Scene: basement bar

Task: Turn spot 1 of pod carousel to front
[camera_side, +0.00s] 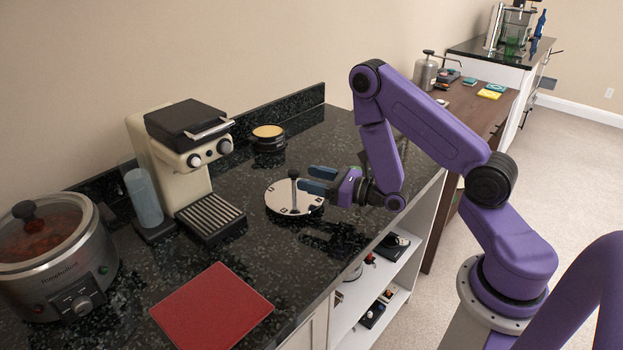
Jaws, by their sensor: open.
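The pod carousel (283,203) is a low round white disc with a dark rim and small dark marks, standing on the black speckled counter. A dark upright post with a round knob rises from its middle. My gripper (312,180) is level above the carousel's right side, pointing left, with its two blue-grey fingers apart near the post. The post appears at or just beyond the fingertips; I cannot tell whether they touch it. Nothing shows held. The spot numbers are too small to read, so I cannot tell which spot faces front.
A cream coffee machine (175,160) stands left of the carousel, with a dark round tin (268,144) behind. A slow cooker (50,265) is at far left and a red mat (212,308) at the front. Bare counter (265,250) lies between mat and carousel.

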